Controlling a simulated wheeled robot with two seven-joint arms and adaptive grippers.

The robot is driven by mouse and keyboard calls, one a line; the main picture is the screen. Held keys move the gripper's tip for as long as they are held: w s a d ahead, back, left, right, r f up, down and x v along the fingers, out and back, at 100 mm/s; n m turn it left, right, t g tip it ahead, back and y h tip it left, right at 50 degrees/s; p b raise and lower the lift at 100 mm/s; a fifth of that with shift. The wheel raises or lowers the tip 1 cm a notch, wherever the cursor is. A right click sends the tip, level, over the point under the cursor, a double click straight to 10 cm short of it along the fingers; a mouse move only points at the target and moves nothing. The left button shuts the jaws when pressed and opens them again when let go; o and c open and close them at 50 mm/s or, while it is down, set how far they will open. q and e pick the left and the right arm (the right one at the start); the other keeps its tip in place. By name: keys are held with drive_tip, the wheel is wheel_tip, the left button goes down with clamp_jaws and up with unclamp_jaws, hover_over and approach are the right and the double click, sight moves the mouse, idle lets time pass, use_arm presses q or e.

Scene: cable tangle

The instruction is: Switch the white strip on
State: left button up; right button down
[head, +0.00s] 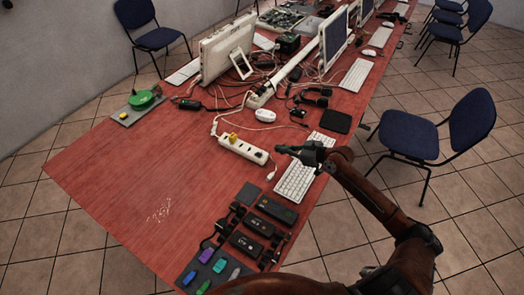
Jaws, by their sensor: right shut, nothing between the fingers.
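The white strip (242,148) lies on the red table in the middle of the view, running from upper left to lower right. It has dark socket openings, and something yellow sits near its upper left end. A white cable runs from that end. Whether its switch is on or off is too small to tell. My right gripper (280,149) comes in from the right, shut and empty, with its tip close beside the strip's right end. I cannot tell whether it touches the strip. My left gripper is not in view.
A white keyboard (295,181) lies below my right gripper. Dark boxes (276,211) stand near the front edge. A white mouse (265,115), headphones (313,97), a second strip (261,96) and tangled cables lie behind. The table's left part is mostly clear. A chair (430,130) stands right.

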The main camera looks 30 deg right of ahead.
hover_over(264, 158)
wheel_tip(264, 158, down, 4)
drive_tip(key=shift+d+r+b, duration=0.1)
drive_tip(key=shift+b, duration=0.3)
wheel_tip(264, 158, down, 3)
drive_tip(key=shift+w+f, duration=0.15)
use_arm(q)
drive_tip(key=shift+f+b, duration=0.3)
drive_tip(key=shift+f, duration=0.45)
use_arm(e)
drive_tip(key=shift+f, duration=0.5)
